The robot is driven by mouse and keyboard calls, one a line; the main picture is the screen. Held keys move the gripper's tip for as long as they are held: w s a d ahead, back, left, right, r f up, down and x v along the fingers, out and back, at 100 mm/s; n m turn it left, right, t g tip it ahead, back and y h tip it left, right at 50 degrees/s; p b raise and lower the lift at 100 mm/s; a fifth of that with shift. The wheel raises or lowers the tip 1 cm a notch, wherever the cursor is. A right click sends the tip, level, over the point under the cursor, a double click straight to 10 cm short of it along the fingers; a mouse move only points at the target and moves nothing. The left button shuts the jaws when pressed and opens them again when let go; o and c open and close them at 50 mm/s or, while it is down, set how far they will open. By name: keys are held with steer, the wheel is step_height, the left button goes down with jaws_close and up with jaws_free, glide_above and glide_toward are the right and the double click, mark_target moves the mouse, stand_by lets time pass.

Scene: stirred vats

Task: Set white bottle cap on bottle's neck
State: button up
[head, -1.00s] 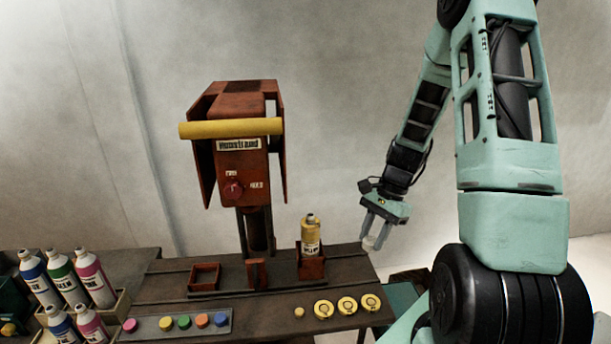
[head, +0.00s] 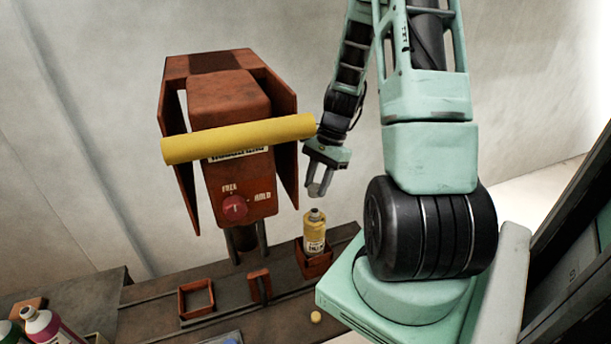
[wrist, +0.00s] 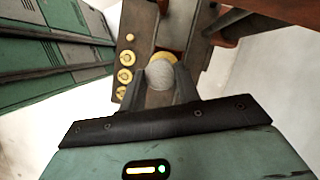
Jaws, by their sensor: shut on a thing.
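The bottle (head: 314,236) is yellow with a label and a bare grey neck, and stands upright in a red-brown holder (head: 314,265) on the bench. My gripper (head: 319,192) is just above the bottle, fingers pointing down. In the wrist view, the fingers (wrist: 160,82) are shut on the pale white cap (wrist: 160,73). The yellow bottle (wrist: 173,56) shows partly behind the cap there, and its neck is hidden. The cap looks apart from the neck in the head view, though the exact alignment cannot be told.
A red machine (head: 232,150) with a yellow bar (head: 240,139) and a red knob (head: 235,206) stands just left of my gripper. An empty square holder (head: 197,299) and an upright block (head: 260,286) are on the bench. Several yellow discs (wrist: 125,76) lie along its edge.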

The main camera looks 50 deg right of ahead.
mark_target(314, 211)
steer(key=shift+f+b, duration=2)
steer(key=shift+f, duration=0.3)
steer(key=shift+f, duration=0.2)
steer(key=shift+f+b, duration=0.45)
steer(key=shift+f, duration=0.35)
steer(key=o, duration=1)
steer(key=shift+r, duration=0.1)
steer(key=b+v, duration=0.3)
steer(key=v, duration=1.4)
steer(key=shift+d+r, duration=0.1)
steer(key=shift+r, duration=0.05)
steer(key=shift+s, duration=0.15)
